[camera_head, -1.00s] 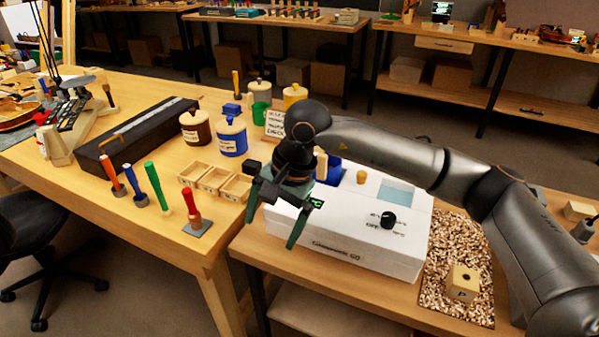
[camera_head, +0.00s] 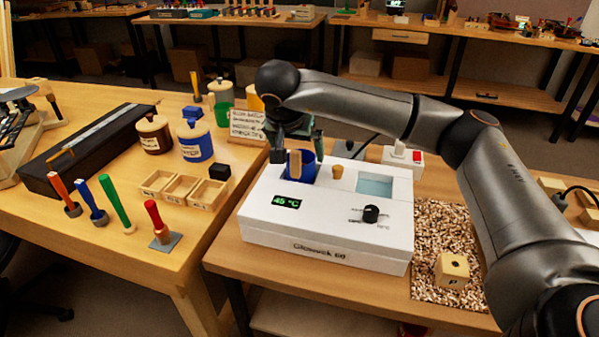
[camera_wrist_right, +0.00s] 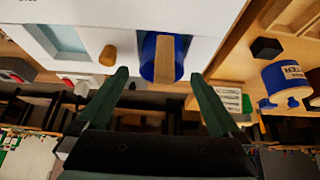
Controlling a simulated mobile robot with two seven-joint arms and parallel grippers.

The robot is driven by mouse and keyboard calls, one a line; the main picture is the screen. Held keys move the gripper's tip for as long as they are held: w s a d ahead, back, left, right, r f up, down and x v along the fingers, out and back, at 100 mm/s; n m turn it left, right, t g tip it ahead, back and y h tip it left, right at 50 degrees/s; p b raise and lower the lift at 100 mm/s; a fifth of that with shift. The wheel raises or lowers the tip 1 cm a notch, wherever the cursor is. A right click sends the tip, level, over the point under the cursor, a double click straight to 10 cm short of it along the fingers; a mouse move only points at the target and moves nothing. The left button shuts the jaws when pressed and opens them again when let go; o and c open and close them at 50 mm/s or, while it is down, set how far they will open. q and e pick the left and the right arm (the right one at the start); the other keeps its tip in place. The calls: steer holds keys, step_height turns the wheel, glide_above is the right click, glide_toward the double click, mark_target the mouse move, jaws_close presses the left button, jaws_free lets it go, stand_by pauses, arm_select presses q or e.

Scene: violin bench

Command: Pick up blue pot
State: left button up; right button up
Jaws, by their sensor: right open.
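In the right wrist view the blue pot (camera_wrist_right: 149,58) lies between and just ahead of the two green fingertips (camera_wrist_right: 159,74), with gaps on both sides. The arm hides part of the pot's far side in the head view. My left gripper is not in view.
A blue lidded jar (camera_head: 196,147) and a brown jar (camera_head: 153,138) stand on the left bench. A small black block (camera_head: 219,172) and wooden trays (camera_head: 180,188) are near its edge. The warmer has a wooden plug (camera_head: 337,171) and a black knob (camera_head: 371,213).

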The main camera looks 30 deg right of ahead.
steer(key=x, duration=0.5)
steer(key=shift+w, duration=0.15)
steer(key=shift+c, duration=0.4)
steer(key=shift+r, duration=0.1)
steer(key=c, duration=1.3)
